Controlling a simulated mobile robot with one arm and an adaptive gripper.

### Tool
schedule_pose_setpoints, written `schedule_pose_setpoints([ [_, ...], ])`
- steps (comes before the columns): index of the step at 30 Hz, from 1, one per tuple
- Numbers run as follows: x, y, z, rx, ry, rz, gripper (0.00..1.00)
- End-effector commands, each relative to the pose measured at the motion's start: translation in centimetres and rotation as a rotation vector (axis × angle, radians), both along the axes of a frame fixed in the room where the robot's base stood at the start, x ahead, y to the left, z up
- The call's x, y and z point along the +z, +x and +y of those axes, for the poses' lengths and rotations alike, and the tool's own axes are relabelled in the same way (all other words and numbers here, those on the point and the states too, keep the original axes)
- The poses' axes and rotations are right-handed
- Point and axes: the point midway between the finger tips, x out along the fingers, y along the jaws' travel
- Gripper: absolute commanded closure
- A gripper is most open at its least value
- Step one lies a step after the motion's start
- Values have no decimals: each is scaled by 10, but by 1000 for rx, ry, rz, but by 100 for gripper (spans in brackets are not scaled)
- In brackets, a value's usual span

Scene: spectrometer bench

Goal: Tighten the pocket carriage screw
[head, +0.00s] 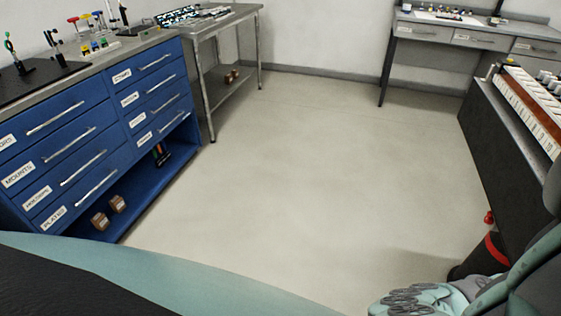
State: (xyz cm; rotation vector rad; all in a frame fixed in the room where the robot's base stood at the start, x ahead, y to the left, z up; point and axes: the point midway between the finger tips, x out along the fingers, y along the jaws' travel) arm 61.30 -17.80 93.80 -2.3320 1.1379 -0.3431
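I cannot make out the pocket carriage or its screw in the head view. Small coloured upright tools or fittings (100,22) stand on the top of the blue drawer cabinet (110,118) at the left, too small to identify surely. Parts of my own body fill the bottom edge and the lower right corner. No gripper fingertips can be made out.
A metal table (218,30) with a lower shelf stands beyond the cabinet. A grey bench with drawers (472,38) is at the back right. A dark bench (495,135) bearing a long numbered rack (535,108) runs along the right. The floor (300,170) between is clear.

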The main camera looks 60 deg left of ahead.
Motion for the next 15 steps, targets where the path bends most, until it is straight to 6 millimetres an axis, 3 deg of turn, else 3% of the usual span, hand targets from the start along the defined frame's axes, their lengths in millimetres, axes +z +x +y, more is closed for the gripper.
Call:
schedule_pose_setpoints([
  [3,0,0,0,-1,0,1,100],
  [4,0,0,0,-1,-1,2,85],
  [13,0,0,0,-1,-1,3,54],
  [15,0,0,0,-1,-1,3,54],
])
